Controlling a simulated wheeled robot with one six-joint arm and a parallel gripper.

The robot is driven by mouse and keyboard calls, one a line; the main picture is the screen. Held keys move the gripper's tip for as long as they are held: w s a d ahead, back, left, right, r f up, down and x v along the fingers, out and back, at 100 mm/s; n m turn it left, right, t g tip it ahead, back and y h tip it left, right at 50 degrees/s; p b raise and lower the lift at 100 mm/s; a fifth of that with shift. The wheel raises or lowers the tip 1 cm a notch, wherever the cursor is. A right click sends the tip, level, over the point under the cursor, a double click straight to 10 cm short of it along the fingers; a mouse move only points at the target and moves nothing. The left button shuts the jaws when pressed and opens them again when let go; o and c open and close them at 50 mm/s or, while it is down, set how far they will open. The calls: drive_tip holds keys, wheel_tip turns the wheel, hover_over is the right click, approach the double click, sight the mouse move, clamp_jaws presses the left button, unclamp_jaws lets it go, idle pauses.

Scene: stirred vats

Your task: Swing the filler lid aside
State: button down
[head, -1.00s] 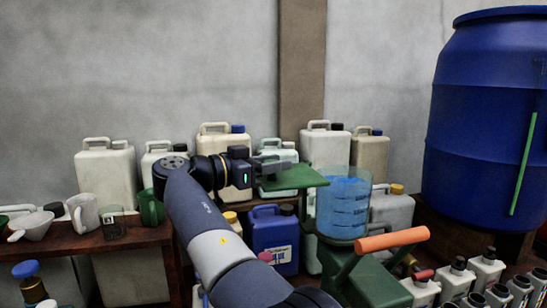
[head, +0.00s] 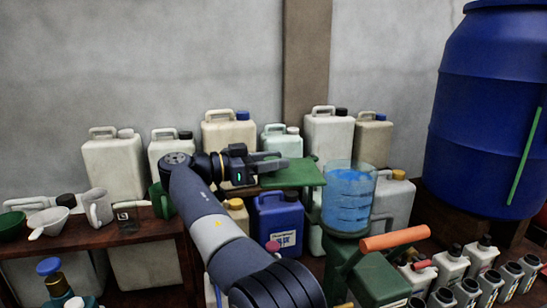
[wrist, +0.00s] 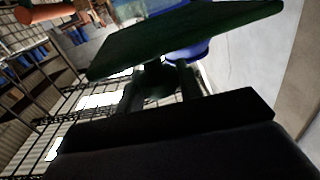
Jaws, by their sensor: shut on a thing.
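The filler lid is a flat dark green plate (head: 294,174). It sits at the upper left of a clear round vat (head: 348,214) holding blue liquid, and the vat's top looks largely uncovered. My gripper (head: 274,162) reaches in from the left and is shut on the lid's grip at its left part. In the wrist view the lid (wrist: 185,32) spans the upper middle. A dark knob (wrist: 155,82) shows between my two fingers, partly hidden in shadow.
The vat stands on a green frame with an orange handle (head: 394,239) at its front right. Several jerrycans, one blue (head: 277,222), stand behind and below. A big blue barrel (head: 480,110) is at the right. A wooden bench (head: 90,238) with cups is at the left.

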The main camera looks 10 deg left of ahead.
drive_tip(key=c, duration=0.9)
unclamp_jaws()
drive_tip(key=shift+a, duration=0.1)
drive_tip(key=shift+c, duration=0.2)
drive_tip(key=p+v, duration=0.4)
drive_tip(key=v, duration=0.6)
drive_tip(key=shift+s+a+p, duration=0.2)
drive_tip(key=shift+a+p, duration=0.1)
drive_tip(key=shift+a, duration=0.05)
drive_tip(key=shift+f, duration=0.1)
